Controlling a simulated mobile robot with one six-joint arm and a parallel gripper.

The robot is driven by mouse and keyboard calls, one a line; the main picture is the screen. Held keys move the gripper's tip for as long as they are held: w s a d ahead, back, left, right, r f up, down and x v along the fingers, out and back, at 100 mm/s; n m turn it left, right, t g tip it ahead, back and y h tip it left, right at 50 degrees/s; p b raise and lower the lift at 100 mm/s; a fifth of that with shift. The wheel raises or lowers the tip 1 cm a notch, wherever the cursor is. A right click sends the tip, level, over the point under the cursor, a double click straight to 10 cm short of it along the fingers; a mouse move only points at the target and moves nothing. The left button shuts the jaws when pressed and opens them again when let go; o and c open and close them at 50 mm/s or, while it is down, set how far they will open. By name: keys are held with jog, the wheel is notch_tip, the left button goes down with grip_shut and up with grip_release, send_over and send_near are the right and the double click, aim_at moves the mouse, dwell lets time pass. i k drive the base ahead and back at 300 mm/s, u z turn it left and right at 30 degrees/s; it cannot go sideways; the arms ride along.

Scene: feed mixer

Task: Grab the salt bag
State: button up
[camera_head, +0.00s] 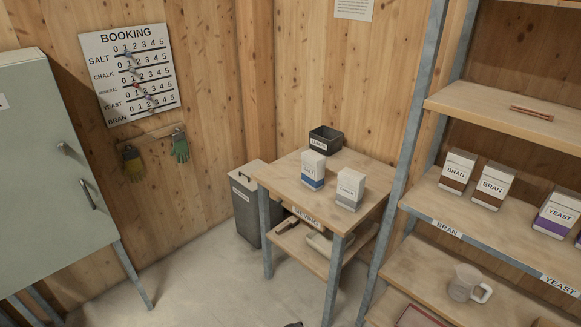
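The salt bag (313,169) is a white, box-shaped pack with a blue band at its base and the word SALT on its front. It stands upright on the top of a small wooden table (285,178), towards the left side. A similar white pack with a grey band, the chalk bag (350,188), stands upright to its right, close by. My gripper is not recognisable in this view.
A grey lidded box (246,204) stands left of the table. Metal-post shelves with bran bags (491,185) and a jug (467,284) stand on the right. A grey-green cabinet (50,170) is at left. Floor (200,290) between is mostly clear.

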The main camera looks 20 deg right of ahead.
aim_at(313, 163)
jog(key=u, duration=0.8)
jog(key=i, duration=0.85)
jog(key=u, duration=0.55)
